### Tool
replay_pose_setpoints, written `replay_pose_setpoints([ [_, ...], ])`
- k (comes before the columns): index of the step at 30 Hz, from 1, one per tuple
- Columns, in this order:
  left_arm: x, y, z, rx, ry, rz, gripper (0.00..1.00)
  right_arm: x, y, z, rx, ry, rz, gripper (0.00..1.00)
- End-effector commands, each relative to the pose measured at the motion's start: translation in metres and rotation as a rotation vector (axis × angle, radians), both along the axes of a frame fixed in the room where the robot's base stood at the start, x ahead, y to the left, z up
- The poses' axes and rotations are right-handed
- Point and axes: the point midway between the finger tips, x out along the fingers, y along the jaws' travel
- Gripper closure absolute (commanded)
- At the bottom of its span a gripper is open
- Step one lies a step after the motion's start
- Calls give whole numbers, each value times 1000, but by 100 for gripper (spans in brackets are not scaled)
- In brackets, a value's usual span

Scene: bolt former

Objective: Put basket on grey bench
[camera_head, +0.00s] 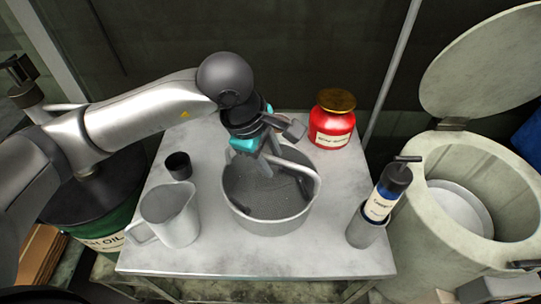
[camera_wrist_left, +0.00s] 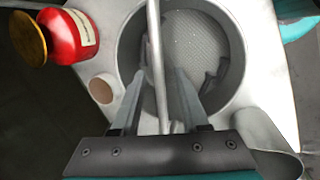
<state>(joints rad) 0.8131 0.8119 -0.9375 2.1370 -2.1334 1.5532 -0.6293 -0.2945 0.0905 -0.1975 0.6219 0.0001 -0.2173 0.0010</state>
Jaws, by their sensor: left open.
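The basket (camera_head: 262,205) is a round, dark grey metal container with a perforated floor and a carrying handle (camera_head: 315,187). It stands on the light grey bench top (camera_head: 215,255). My left gripper (camera_head: 278,158) is above the basket's far part, pointing down. In the left wrist view the basket (camera_wrist_left: 238,60) fills the upper middle, and its handle (camera_wrist_left: 157,60) runs between the fingers of my open left gripper (camera_wrist_left: 158,95). I cannot tell whether the fingers touch the handle.
A metal jug (camera_head: 172,217) and a small dark cup (camera_head: 179,166) stand left of the basket. A red jar (camera_head: 332,122) stands at the back right. A bottle in a holder (camera_head: 380,205) stands at the right, beside a large lidded bin (camera_head: 465,200). The bench's front strip is clear.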

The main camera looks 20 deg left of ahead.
Motion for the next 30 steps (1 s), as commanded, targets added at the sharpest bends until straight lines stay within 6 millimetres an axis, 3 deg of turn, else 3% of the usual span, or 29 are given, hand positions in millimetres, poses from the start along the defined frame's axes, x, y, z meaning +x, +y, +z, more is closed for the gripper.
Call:
replay_pose_setpoints([
  [9, -17, 14, 67, 0, -7, 0, 56, -2, 12, 12, 15, 5, -1, 100],
  [15, -26, 20, 98, -1, -6, 0, 56, -5, 14, 17, 18, 9, 0, 100],
  [21, -30, 22, 110, 0, -3, 0, 56, -6, 13, 18, 16, 11, 1, 100],
  [30, -31, 22, 110, 0, -3, 0, 56, -6, 8, 18, 10, 11, 2, 100],
])
